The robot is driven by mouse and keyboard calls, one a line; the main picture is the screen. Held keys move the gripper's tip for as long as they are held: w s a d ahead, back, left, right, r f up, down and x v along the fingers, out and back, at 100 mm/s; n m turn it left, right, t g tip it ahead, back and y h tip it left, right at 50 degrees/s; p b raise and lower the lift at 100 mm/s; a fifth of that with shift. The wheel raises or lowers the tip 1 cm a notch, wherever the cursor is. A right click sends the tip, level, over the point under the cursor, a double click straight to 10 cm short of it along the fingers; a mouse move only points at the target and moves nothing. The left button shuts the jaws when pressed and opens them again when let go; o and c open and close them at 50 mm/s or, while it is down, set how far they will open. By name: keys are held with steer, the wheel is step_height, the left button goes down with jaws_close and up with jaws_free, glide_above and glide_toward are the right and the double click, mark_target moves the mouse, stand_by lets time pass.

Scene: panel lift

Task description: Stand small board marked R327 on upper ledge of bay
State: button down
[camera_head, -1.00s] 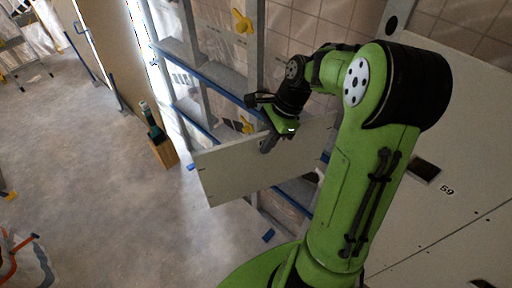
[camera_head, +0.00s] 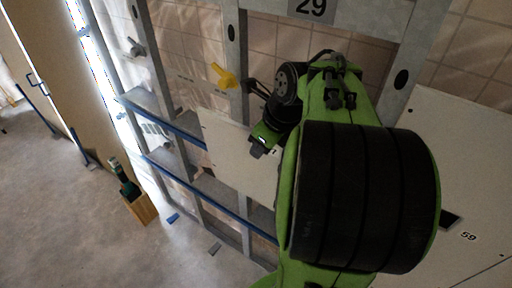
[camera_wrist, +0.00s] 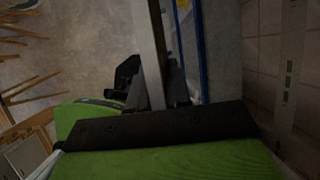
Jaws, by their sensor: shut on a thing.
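My gripper (camera_head: 262,142) is shut on the top edge of a pale, plain board (camera_head: 228,152). The board hangs upright in front of the metal-framed bay, and no marking on it is legible. In the wrist view the board (camera_wrist: 146,45) shows edge-on between the fingers of my gripper (camera_wrist: 155,92). The upper ledge (camera_head: 165,118) has a blue front edge that passes behind the board. The lower ledge (camera_head: 215,198) runs below the board's bottom edge. I cannot tell whether the board touches either ledge. My arm hides the board's right end.
A plate reading 29 (camera_head: 311,8) is on the frame's top rail. A large panel marked 59 (camera_head: 465,180) stands at right.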

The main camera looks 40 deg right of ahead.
steer(key=shift+d+f+b, duration=0.2)
steer(key=shift+d+b, duration=0.3)
steer(key=shift+d, duration=0.2)
steer(key=w+d+f+b, duration=0.1)
steer(key=w+d+b, duration=0.2)
steer(key=d, duration=0.7)
steer(key=shift+w+d+f, duration=0.2)
steer(key=shift+w+d, duration=0.1)
steer(key=shift+w, duration=0.15)
steer(key=shift+w+d+r+y+p, duration=0.15)
steer(key=shift+d+p, duration=0.25)
steer(key=shift+p, duration=0.4)
steer(key=shift+w+d+f+y+p, duration=0.15)
steer(key=shift+d+p, duration=0.25)
steer(key=shift+p, duration=0.35)
steer(key=shift+w+p, duration=0.15)
steer(key=shift+p, duration=0.3)
steer(key=shift+f+p, duration=0.2)
steer(key=shift+p, duration=0.1)
steer(key=shift+f, duration=0.75)
stand_by(0.5)
